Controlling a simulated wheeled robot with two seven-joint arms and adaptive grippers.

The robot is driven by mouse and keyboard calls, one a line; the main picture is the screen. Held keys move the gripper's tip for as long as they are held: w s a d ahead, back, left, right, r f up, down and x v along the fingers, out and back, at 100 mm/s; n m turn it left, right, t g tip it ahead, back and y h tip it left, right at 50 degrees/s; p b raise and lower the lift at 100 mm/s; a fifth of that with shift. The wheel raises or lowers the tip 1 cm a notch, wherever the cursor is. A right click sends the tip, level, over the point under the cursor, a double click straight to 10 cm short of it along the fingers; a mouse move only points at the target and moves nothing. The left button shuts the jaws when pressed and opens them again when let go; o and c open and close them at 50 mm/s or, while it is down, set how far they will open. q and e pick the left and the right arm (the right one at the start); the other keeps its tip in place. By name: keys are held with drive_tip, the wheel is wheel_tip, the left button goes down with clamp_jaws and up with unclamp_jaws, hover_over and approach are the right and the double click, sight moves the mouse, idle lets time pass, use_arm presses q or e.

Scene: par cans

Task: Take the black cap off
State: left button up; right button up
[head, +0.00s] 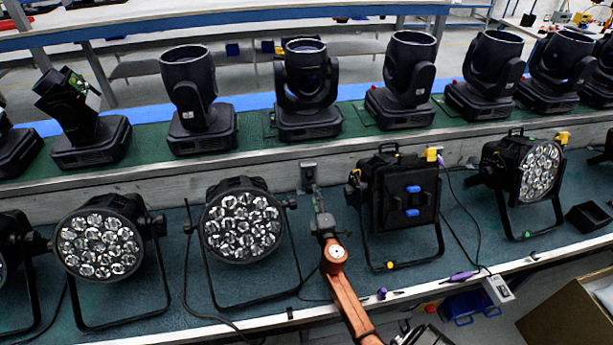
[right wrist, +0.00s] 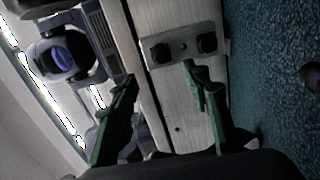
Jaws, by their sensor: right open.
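A small grey plate (right wrist: 183,47) with two dark round fittings is fixed to the pale shelf front in the right wrist view. One fitting (right wrist: 158,53) is on the left and the other (right wrist: 207,43) on the right; I cannot tell which is the black cap. In the head view the plate (head: 308,174) sits between two lamps, behind my gripper. My right gripper (head: 318,207) points at the plate. Its green fingers (right wrist: 160,80) are apart with nothing between them, just short of the plate. My left gripper is not in view.
Round LED par lamps (head: 242,226) stand left of my right arm, and a black lamp with blue knobs (head: 403,198) stands right of it. Moving-head lights (head: 306,90) line the upper shelf. Cables (head: 190,275) lie on the green bench.

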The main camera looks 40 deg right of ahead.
sight(311, 178)
drive_tip(key=b+x, duration=0.1)
drive_tip(key=x, duration=0.6)
drive_tip(key=shift+w+d+f+b, duration=0.1)
drive_tip(key=shift+w+f+b, duration=0.1)
drive_tip(key=shift+b, duration=0.15)
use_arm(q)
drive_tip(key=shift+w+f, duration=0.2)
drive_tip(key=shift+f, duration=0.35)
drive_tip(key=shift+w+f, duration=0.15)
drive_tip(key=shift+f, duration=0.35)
use_arm(e)
drive_tip(key=shift+x, duration=0.8)
use_arm(q)
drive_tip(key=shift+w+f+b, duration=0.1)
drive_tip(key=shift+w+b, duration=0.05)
drive_tip(key=shift+b, duration=0.2)
use_arm(e)
drive_tip(key=shift+r, duration=0.1)
drive_tip(key=shift+c, duration=0.6)
clamp_jaws()
drive_tip(key=shift+s, duration=0.1)
